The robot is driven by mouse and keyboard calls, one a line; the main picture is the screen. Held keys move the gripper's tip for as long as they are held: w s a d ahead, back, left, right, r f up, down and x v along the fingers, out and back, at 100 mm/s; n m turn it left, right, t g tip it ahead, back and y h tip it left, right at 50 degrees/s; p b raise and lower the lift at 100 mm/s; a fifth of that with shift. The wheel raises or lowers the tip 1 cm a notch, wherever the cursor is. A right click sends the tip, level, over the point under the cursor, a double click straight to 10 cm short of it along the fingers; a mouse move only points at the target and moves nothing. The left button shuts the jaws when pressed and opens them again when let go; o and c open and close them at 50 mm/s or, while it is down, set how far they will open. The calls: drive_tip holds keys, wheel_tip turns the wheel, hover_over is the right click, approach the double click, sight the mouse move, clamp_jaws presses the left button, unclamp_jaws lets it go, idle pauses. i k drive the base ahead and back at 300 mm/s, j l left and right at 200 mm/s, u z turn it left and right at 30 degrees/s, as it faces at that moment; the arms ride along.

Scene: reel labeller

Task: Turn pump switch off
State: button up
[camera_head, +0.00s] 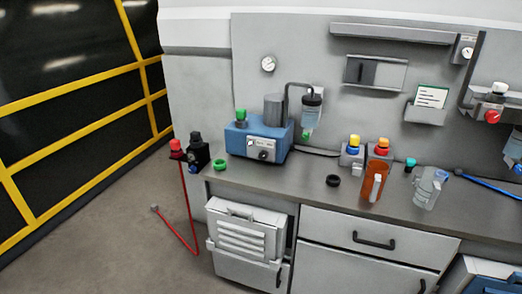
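A blue pump-like box (243,137) stands on the back left of the grey counter. It has a grey cylinder (276,110) on top and a pale front panel (257,148). A small dark round control (264,156) sits low on that panel. It may be the pump switch, but it is too small to tell its position. A dark hose arches from the pump towards a clear, black-capped bottle (312,112) on the wall panel. My gripper is not in view, and nothing touches the pump.
A green cap (220,164) and a black ring (332,180) lie on the counter (290,181). An orange cylinder (374,181) and clear jug (429,188) stand to the right. Black bottles (198,152) stand at the left edge. Floor (110,225) is open at left.

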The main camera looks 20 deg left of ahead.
sight(263, 154)
drive_tip(key=i+j, duration=0.25)
drive_tip(key=j, duration=0.2)
drive_tip(key=i+j, duration=0.25)
drive_tip(key=j, duration=0.2)
drive_tip(key=i+j, duration=0.25)
drive_tip(key=j, duration=0.2)
drive_tip(key=k+u, duration=0.05)
